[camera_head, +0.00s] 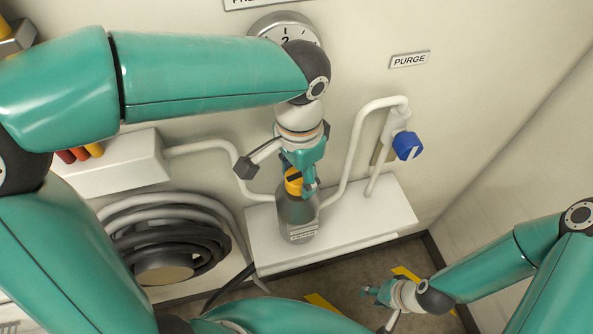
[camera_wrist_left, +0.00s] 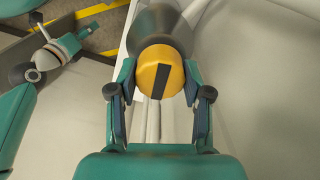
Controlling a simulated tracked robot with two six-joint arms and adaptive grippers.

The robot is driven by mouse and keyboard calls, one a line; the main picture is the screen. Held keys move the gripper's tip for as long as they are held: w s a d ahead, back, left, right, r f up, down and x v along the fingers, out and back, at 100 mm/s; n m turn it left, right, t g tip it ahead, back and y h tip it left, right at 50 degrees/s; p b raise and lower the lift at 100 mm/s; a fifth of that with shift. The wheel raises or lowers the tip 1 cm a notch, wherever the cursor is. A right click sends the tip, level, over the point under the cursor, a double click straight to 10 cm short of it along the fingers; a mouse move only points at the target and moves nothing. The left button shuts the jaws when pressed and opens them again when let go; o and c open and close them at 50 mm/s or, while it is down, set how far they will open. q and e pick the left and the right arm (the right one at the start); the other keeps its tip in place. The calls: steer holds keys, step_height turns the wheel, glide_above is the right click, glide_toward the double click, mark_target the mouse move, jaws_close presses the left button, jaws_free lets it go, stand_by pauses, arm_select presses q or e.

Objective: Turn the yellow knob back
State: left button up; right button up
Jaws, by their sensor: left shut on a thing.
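The yellow knob (camera_head: 292,186) sits on top of a grey filter cylinder (camera_head: 298,218) that stands on a white ledge. My left gripper (camera_head: 301,184) comes down on it from above, its fingers on either side of the knob. In the left wrist view the knob (camera_wrist_left: 159,74) fills the space between the two fingers (camera_wrist_left: 159,84). Its black bar runs nearly up and down in that view, leaning slightly. My right gripper (camera_head: 371,292) hangs low over the floor at the right, away from the knob; its fingers are too small to read.
A blue valve handle (camera_head: 406,146) is on a white pipe right of the filter, under a PURGE sign (camera_head: 409,60). A gauge (camera_head: 286,29) is partly behind my left arm. A coiled hose (camera_head: 165,240) hangs at left. The white ledge (camera_head: 375,215) is bare beside the filter.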

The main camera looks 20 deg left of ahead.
mark_target(297, 176)
arm_select(q)
steer(key=shift+s+f+m, duration=0.1)
steer(key=shift+s+m, duration=0.05)
steer(key=shift+m, duration=0.95)
steer(key=o, duration=1.2)
steer(key=shift+c, duration=0.2)
steer(key=shift+r, duration=0.45)
step_height(297, 176, up, 11)
